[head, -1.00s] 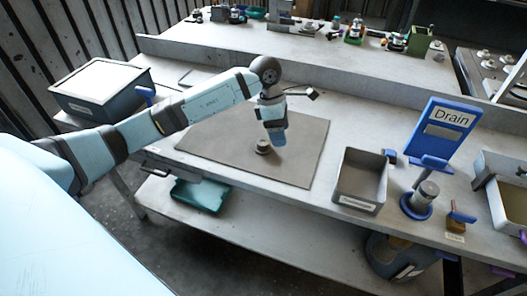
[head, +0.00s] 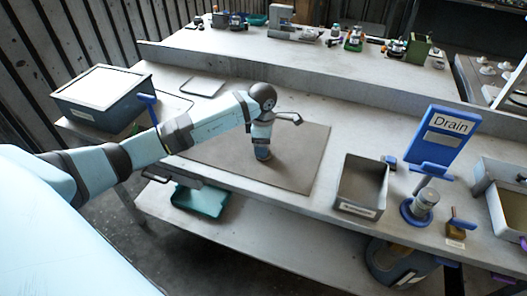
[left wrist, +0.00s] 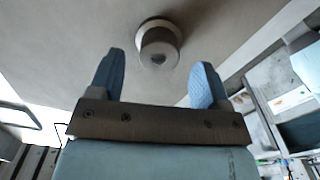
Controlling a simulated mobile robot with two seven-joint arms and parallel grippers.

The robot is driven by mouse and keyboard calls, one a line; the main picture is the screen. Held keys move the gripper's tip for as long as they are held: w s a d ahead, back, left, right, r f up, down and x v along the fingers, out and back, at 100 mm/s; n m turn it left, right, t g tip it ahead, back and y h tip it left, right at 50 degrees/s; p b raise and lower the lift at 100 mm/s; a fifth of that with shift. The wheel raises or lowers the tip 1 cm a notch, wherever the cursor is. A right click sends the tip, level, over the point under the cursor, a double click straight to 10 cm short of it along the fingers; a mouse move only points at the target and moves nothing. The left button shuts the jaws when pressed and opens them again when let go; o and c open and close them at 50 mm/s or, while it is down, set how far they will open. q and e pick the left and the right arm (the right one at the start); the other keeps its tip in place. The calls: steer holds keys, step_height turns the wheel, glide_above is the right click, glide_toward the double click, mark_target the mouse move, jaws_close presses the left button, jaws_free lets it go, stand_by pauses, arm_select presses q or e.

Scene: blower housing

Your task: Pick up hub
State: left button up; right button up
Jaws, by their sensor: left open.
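The hub (left wrist: 159,44) is a small grey-brown round part with a flange and a raised boss, on the brown mat (head: 300,165) on the bench. In the left wrist view it lies beyond and between the two blue fingertips, apart from both. My left gripper (head: 262,153) points down over the mat in the head view and hides the hub there. The left gripper also shows in the left wrist view (left wrist: 155,85), open and empty. My right gripper is not seen.
A grey bin (head: 362,187) stands right of the mat. A blue Drain sign (head: 446,135) and a metal cylinder on a blue base (head: 419,208) stand farther right. A lidded box (head: 100,100) is at the left. A green tray (head: 200,201) is below the bench top.

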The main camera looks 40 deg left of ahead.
arm_select(q)
steer(key=shift+f, duration=1.6)
steer(key=shift+c, duration=0.5)
steer(key=c, duration=1)
